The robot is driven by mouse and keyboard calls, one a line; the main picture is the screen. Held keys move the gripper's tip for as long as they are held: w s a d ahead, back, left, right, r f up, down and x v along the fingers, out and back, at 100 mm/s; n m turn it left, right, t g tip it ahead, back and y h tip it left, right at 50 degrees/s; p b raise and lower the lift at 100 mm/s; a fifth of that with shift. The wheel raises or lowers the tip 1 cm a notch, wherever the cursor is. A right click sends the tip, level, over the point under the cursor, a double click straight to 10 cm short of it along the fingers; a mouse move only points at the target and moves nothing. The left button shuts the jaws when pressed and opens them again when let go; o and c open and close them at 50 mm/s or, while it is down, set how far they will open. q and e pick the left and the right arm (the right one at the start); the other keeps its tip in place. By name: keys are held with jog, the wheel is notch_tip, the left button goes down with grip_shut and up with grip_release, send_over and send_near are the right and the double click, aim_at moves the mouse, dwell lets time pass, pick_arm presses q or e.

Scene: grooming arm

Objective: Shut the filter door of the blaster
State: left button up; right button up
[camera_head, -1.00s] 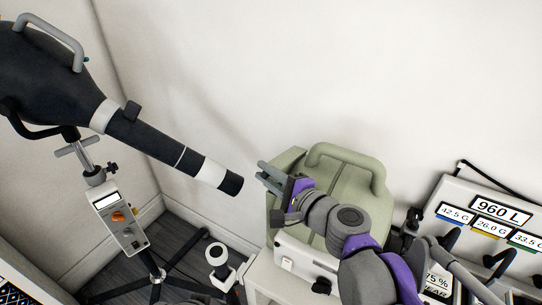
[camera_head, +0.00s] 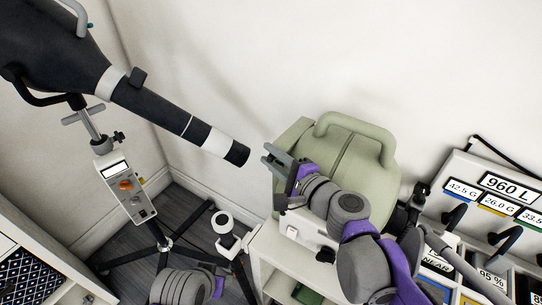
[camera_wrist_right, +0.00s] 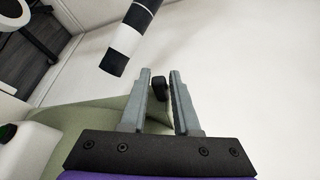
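A green machine body with a carry handle (camera_head: 355,128) sits on a white base; I take this to be the blaster. A raised green panel stands at its left side (camera_head: 288,138); I cannot tell whether it is the filter door. My right gripper (camera_head: 270,158) is at the machine's left side, in front of that panel. In the right wrist view the right gripper (camera_wrist_right: 160,76) is open, with two separated grey fingers and nothing held. A small dark knob (camera_wrist_right: 160,88) shows beyond the gap.
A black dryer on a stand points its nozzle (camera_head: 235,153) toward the machine, close to my right gripper. The stand's control box (camera_head: 125,185) is at left. A white rack with labelled hooks (camera_head: 490,205) is at right. A white cart shelf (camera_head: 285,265) is below the machine.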

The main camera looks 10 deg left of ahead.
jog(key=shift+o, duration=1.2)
jog(key=shift+w, duration=0.15)
jog(key=p+v, duration=0.1)
jog(key=v, duration=1)
